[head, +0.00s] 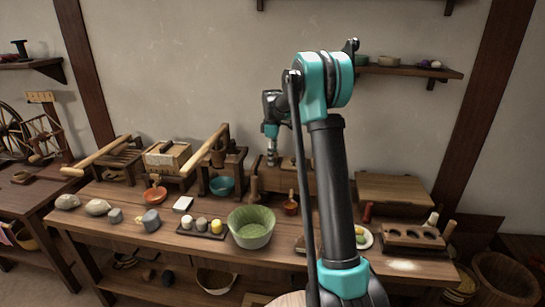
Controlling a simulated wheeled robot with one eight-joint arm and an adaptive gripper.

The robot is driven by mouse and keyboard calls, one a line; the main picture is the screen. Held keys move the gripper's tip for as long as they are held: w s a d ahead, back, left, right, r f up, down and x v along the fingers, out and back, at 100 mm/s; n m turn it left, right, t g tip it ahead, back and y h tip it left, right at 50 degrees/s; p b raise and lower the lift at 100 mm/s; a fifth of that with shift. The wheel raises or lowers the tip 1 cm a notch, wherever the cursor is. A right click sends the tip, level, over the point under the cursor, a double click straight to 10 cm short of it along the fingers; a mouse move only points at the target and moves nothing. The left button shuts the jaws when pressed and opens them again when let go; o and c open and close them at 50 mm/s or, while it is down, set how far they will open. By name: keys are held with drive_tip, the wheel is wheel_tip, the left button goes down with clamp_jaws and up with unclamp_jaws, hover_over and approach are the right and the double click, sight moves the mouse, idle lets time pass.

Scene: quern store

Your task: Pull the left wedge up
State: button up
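My gripper (272,160) points down at the back of the long table, just left of my raised arm. It is small and dark in this view, and I cannot tell whether its fingers are open or shut. Right below it is a wooden block or trough (268,183), partly hidden behind my arm. I cannot clearly make out a left wedge; any wedge there is too small or hidden by my gripper and arm. I cannot tell whether the gripper touches anything.
The wooden table (150,238) is crowded. A green bowl (251,228) stands in front, with a dark tray (202,228) of small lumps to its left. Long-handled mallets (207,148) rise at the left. A mould board (411,237) lies at the right. A wall shelf (410,71) hangs behind.

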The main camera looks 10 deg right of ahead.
clamp_jaws()
drive_tip(key=shift+w+r, duration=0.1)
drive_tip(key=shift+r, duration=1.6)
drive_tip(key=shift+o, duration=1.1)
unclamp_jaws()
drive_tip(key=shift+r, duration=0.1)
wheel_tip(320, 180, up, 12)
drive_tip(key=s+d+f+m+t, duration=0.1)
drive_tip(key=s+f+m, duration=0.3)
drive_tip(key=s, duration=1)
drive_tip(key=s+d+f+m+t, duration=0.1)
drive_tip(key=s+f+m, duration=0.4)
drive_tip(key=s+f, duration=0.6)
drive_tip(key=s+d+f+m+t, duration=0.2)
drive_tip(key=s+f+m, duration=0.3)
drive_tip(key=s, duration=1.1)
wheel_tip(320, 180, down, 4)
drive_tip(key=shift+s+d+r, duration=0.15)
drive_tip(key=shift+s+r, duration=0.1)
drive_tip(key=shift+s, duration=0.1)
